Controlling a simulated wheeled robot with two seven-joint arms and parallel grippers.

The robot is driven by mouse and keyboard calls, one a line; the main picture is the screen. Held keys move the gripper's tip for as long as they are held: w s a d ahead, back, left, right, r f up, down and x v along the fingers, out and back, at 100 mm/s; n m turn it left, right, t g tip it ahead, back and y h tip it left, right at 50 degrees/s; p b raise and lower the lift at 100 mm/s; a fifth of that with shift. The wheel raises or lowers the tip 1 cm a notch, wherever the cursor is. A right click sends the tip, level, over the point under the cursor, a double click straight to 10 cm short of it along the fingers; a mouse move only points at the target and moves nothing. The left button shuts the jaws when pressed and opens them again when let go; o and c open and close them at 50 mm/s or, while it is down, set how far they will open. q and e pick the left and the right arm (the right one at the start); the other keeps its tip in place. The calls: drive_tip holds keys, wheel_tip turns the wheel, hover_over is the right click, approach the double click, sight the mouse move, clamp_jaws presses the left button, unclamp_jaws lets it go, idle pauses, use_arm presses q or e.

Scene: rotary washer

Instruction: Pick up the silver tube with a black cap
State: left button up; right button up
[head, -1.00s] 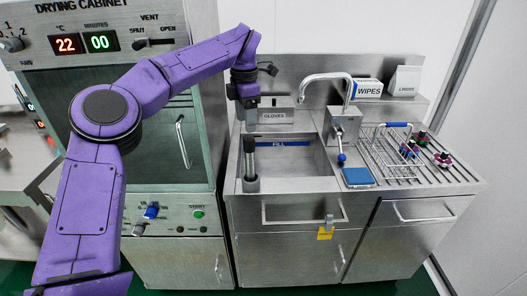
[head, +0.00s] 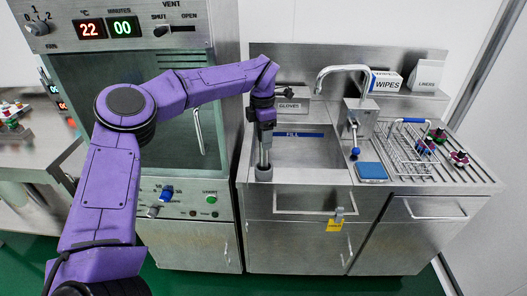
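The silver tube (head: 264,155) stands upright in a grey round holder (head: 264,174) at the front left corner of the sink. Its black cap is hidden behind my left gripper (head: 265,140). The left gripper points down at the tube's upper end, with its fingers overlapping the top in the picture. The fingers are too small and dark to tell whether they are apart or closed on the tube. My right gripper is not in view.
The steel sink (head: 315,178) has a tall faucet (head: 345,70) and a blue sponge (head: 371,171) to its right. A wire rack (head: 410,150) stands further right. The drying cabinet (head: 110,45) is on the left, close to my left arm.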

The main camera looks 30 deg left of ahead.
use_arm(q)
drive_tip(key=shift+w+d, duration=0.1)
clamp_jaws()
